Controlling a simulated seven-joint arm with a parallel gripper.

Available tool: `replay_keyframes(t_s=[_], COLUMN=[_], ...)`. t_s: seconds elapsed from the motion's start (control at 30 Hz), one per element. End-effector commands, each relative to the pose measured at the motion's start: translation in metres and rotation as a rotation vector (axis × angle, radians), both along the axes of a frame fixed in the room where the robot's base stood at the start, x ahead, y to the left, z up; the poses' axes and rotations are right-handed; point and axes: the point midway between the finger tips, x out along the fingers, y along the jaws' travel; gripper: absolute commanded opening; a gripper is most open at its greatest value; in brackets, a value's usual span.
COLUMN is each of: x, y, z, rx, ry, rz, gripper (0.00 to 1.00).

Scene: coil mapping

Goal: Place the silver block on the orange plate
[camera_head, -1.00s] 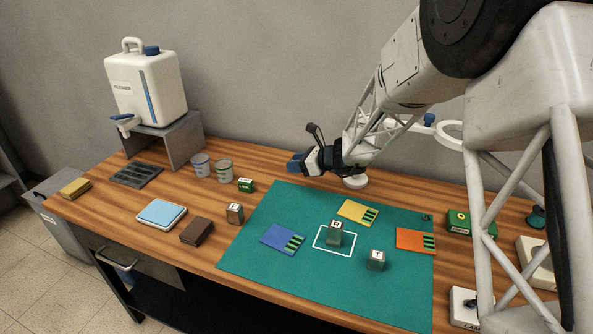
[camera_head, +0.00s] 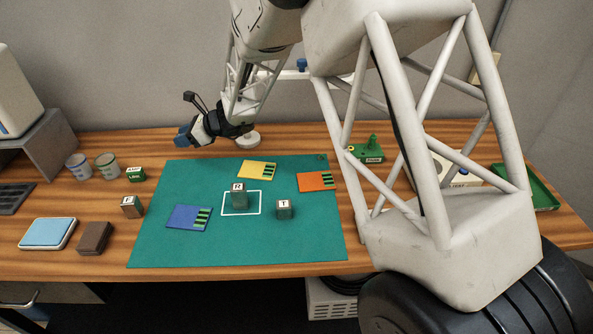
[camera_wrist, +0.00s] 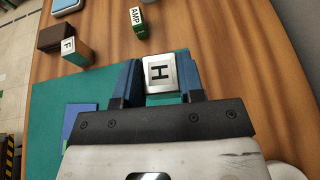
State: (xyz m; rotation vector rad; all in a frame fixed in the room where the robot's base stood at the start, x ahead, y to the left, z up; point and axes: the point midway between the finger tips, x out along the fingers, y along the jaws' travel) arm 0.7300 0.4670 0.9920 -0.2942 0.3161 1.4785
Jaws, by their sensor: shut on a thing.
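My gripper (camera_head: 186,138) is above the back left corner of the green mat, its blue fingers pointing left. In the head view I cannot make out the held block. The orange plate (camera_head: 311,182), with green bars on its right side, lies flat on the mat's right part, with nothing on it. It is well to the right of my gripper and outside the wrist view.
The green mat (camera_head: 160,250) also holds a yellow plate (camera_head: 252,170), a blue plate (camera_head: 184,217), an R block (camera_head: 239,198) inside a white square outline and a T block (camera_head: 284,210). An F block (camera_head: 131,207) and a green-sided block (camera_head: 136,175) stand left of the mat.

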Motion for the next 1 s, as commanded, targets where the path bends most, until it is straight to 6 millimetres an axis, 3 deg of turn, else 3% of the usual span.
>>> replay_keyframes(t_s=[0.27,0.67,1.0], x=[0.004,0.002,-0.012], y=[-0.038,-0.14,-0.225], z=[0.002,0.006,0.008], rx=[-0.001,-0.004,-0.005], ry=[-0.002,-0.002,-0.002], rz=[-0.027,-0.102,-0.167], gripper=[0.1,0.1,0.1])
